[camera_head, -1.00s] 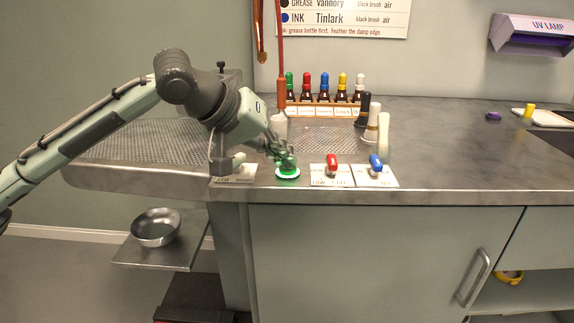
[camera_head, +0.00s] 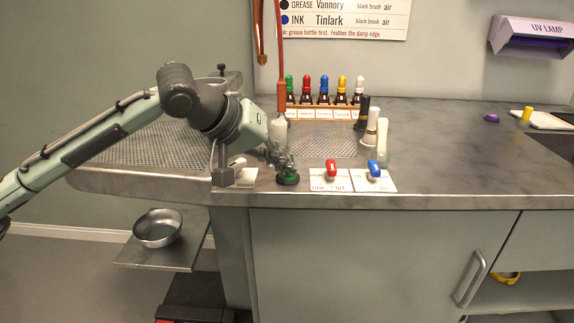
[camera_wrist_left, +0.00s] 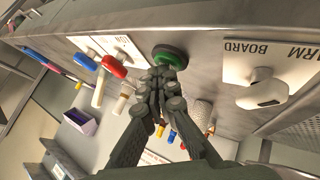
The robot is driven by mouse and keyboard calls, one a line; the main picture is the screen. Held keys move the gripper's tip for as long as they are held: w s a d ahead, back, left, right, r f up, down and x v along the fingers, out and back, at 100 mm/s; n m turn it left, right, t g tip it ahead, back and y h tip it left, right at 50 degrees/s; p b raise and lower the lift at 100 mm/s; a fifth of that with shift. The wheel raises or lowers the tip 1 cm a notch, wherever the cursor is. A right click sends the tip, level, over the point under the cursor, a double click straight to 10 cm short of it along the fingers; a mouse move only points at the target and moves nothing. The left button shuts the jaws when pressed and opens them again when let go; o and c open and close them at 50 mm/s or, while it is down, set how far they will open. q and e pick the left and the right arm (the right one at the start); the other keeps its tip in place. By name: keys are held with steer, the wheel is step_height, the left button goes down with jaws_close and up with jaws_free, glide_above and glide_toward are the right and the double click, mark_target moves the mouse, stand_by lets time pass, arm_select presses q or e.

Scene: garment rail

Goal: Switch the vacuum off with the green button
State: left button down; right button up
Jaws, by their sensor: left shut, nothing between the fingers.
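The green button (camera_head: 288,180) sits near the front edge of the grey counter, between a white switch on the left and a red switch on the right. It is dark and unlit now. My left gripper (camera_head: 284,164) is shut and empty, its fingertips at the top of the button. In the left wrist view the shut fingers (camera_wrist_left: 166,76) point at the green button (camera_wrist_left: 170,57) and appear to touch or nearly touch it. My right gripper is not in view.
The red switch (camera_head: 331,169) and blue switch (camera_head: 375,169) stand close to the right. The white switch (camera_head: 237,164) is under my left wrist. Dropper bottles in a rack (camera_head: 323,112) and brushes (camera_head: 371,127) stand behind. The right counter (camera_head: 470,150) is mostly clear.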

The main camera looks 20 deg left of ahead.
mark_target(284, 175)
arm_select(q)
step_height(284, 175, up, 2)
steer(key=p, duration=0.2)
steer(key=shift+r+p, duration=0.15)
steer(key=shift+p, duration=0.2)
steer(key=shift+r, duration=1.95)
